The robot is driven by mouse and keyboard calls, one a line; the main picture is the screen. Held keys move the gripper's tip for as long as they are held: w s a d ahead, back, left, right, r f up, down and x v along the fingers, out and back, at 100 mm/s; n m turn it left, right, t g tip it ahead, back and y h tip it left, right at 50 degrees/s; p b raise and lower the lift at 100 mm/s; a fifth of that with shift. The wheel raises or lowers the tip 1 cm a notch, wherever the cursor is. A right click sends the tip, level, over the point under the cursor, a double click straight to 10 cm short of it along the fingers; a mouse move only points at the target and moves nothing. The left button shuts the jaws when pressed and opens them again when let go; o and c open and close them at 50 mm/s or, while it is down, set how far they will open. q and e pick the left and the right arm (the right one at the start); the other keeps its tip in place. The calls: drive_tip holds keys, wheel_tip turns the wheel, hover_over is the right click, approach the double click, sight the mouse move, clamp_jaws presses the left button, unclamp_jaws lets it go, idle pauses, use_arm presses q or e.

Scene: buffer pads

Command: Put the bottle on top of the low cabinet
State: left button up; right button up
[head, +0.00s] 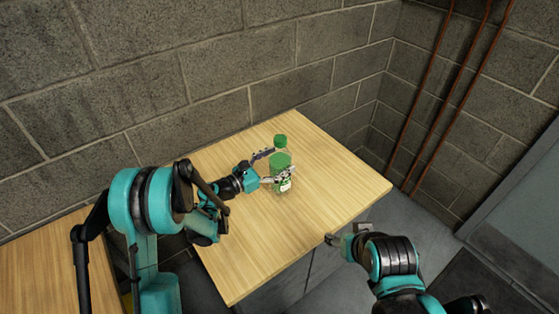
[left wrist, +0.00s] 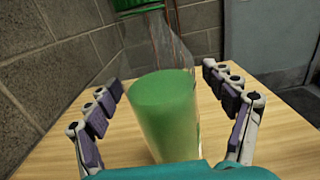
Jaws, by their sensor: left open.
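A clear bottle with a green cap and green contents (head: 281,160) stands upright on a wooden top (head: 330,185). In the left wrist view the bottle (left wrist: 165,115) stands between the fingers, with gaps on both sides. My left gripper (head: 272,166) is open, its fingers on either side of the bottle. My right gripper (head: 347,238) is by the front right edge of the wooden top, away from the bottle; its finger opening is not clear. A second wooden top (head: 45,265) is at the lower left. I cannot tell which surface is the low cabinet's.
A grey block wall (head: 200,60) runs behind both tops. Rust-coloured pipes (head: 435,90) run down the wall at the right. The wooden top around the bottle is otherwise clear. A gap separates the two tops, partly hidden by my left arm.

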use_arm(q)
drive_tip(key=shift+r, duration=0.1)
drive_tip(key=shift+a+r, duration=0.1)
drive_tip(key=shift+r, duration=0.05)
drive_tip(key=p+v, duration=0.2)
drive_tip(key=v, duration=1)
drive_tip(key=w+a+r+n+t+y, duration=0.2)
drive_tip(key=a+r+n+t+y, duration=0.4)
drive_tip(key=r+n, duration=0.6)
drive_tip(key=w+a+r+n+t+y, duration=0.2)
drive_tip(key=a+r+n+t+y, duration=0.2)
drive_tip(key=a+r+n+y, duration=0.65)
drive_tip(key=s+f+n+g+y, duration=0.1)
drive_tip(key=s+f+n+g, duration=1)
drive_tip(key=n, duration=0.8)
drive_tip(key=s+d+f+n+g+h, duration=0.1)
drive_tip(key=s+d+f+n, duration=0.1)
drive_tip(key=s, duration=0.6)
drive_tip(key=s+d+f+n+g+h, duration=0.1)
drive_tip(key=s+d+f+n, duration=0.2)
drive_tip(key=s, duration=0.5)
wheel_tip(320, 180, down, 2)
drive_tip(key=shift+d+f+n, duration=0.15)
drive_tip(key=shift+d+n, duration=0.2)
drive_tip(key=shift+d, duration=0.25)
drive_tip(key=shift+h, duration=0.25)
